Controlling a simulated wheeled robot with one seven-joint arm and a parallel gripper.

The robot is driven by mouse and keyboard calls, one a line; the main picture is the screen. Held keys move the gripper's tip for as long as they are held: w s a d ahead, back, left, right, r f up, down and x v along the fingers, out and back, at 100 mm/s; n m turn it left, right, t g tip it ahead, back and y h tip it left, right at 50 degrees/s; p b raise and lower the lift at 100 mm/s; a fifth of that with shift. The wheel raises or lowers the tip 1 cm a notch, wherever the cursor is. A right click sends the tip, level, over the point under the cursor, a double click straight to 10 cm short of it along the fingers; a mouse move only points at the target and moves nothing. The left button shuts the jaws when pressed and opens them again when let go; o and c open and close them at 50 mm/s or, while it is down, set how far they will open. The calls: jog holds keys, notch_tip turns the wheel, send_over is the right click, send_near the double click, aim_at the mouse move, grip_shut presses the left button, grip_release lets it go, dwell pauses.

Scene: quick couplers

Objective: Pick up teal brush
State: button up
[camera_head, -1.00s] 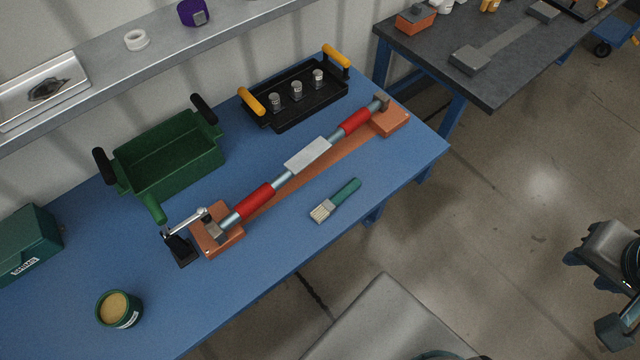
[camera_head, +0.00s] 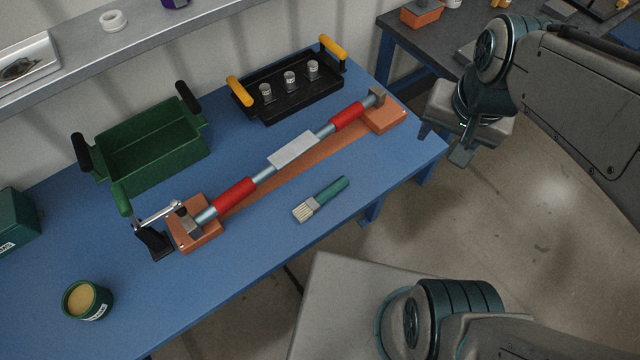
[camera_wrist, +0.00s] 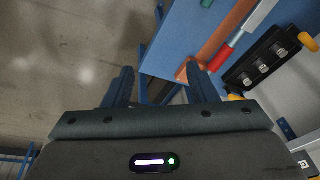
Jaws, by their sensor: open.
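The teal brush (camera_head: 331,191) lies flat on the blue table near its front edge, with its pale bristles towards the lower left and its teal handle towards the upper right. My gripper (camera_head: 444,145) is open and empty, to the right of the table's right corner and of the brush, clear of both. In the wrist view my gripper (camera_wrist: 160,68) shows two spread fingers with floor and the table corner beyond them. A small teal end at the top edge of the wrist view (camera_wrist: 207,3) looks like the brush handle.
A red and blue bar on an orange stand (camera_head: 208,239) lies behind the brush. A green bin (camera_head: 150,178), a black tray with yellow handles (camera_head: 272,118) and a tin (camera_head: 88,303) are also on the blue table (camera_head: 250,270). The table around the brush is clear.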

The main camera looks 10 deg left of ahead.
jog(key=w+a+f+m+g+b, duration=0.1)
jog(key=w+a+f+b, duration=0.15)
jog(key=a+f, duration=0.35)
jog(key=w+a+f+m+g+b, duration=0.1)
jog(key=a+f+m+b, duration=0.1)
jog(key=a+f+b, duration=0.3)
jog(key=m+b, duration=0.2)
jog(key=b, duration=0.1)
send_over(330, 189)
notch_tip(330, 189, down, 8)
jog(key=shift+g+h, duration=0.3)
jog(key=shift+g, duration=0.1)
jog(key=f, duration=0.8)
jog(key=shift+s+a, duration=0.2)
jog(key=shift+s, duration=0.1)
jog(key=shift+w+d+f+b, duration=0.15)
jog(key=shift+f+b, duration=0.1)
jog(key=shift+f, duration=1.25)
jog(key=shift+w+d+f+b, duration=0.1)
jog(key=shift+f+b, duration=0.1)
jog(key=shift+f, duration=1.3)
jog(key=c, duration=1.1)
